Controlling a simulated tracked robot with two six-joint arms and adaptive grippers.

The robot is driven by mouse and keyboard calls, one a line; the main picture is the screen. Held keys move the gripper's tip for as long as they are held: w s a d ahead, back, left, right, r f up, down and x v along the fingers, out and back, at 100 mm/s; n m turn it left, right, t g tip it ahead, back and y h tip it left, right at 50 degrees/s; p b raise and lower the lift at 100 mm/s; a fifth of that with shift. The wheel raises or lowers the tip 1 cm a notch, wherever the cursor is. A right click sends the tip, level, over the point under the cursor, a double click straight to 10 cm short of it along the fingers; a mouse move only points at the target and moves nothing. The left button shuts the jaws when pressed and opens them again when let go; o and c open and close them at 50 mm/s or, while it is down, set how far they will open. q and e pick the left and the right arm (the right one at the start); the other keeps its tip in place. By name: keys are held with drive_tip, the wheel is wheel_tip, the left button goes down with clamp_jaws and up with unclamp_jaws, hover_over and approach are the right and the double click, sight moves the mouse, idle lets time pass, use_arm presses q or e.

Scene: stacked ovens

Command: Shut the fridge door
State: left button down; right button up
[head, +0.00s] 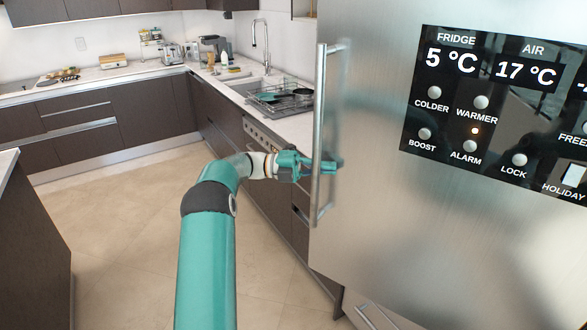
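The brushed-steel fridge door (365,215) fills the right half of the head view, with a black control panel (490,110) on its front. Its lower left corner stands out past the drawer front below, so it looks ajar; the gap behind is hidden. A vertical bar handle (319,110) runs along the door's left edge. My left gripper (325,165) is at the handle's lower half, reaching in from the left. Its teal fingers overlap the bar, with tips showing just right of it. Whether they grip the bar is unclear. My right gripper is out of view.
A counter (300,130) with a sink and a dish rack (280,97) runs behind the door's left side. A dark island edge (35,230) stands at the left. The tiled floor (120,215) between is clear. A drawer handle (365,318) shows below the door.

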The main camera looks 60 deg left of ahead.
use_arm(q)
drive_tip(key=s+a+y, duration=0.1)
drive_tip(key=s+a, duration=0.6)
drive_tip(key=w+a+f+n+t+y, duration=0.2)
drive_tip(key=w+a+f+n+y, duration=0.5)
drive_tip(key=n+y, duration=0.35)
drive_tip(key=s+d+r+n+g+y+b, duration=0.1)
drive_tip(key=s+d+r+n+y+b, duration=0.15)
drive_tip(key=s+d+r+y, duration=0.6)
drive_tip(key=s+d+r+n+g+h+b, duration=0.1)
drive_tip(key=s+d+g+b, duration=0.3)
drive_tip(key=d, duration=0.9)
drive_tip(key=shift+w+a+f+t+b, duration=0.45)
drive_tip(key=shift+w+a+b, duration=0.3)
drive_tip(key=shift+w, duration=1.3)
drive_tip(key=shift+w+a+f+t+b, duration=0.35)
drive_tip(key=shift+w+a+f+b, duration=0.4)
drive_tip(key=shift+w, duration=1.35)
drive_tip(key=shift+w+a+f+t+b, duration=0.45)
drive_tip(key=shift+w+a, duration=0.55)
drive_tip(key=shift+w, duration=1.05)
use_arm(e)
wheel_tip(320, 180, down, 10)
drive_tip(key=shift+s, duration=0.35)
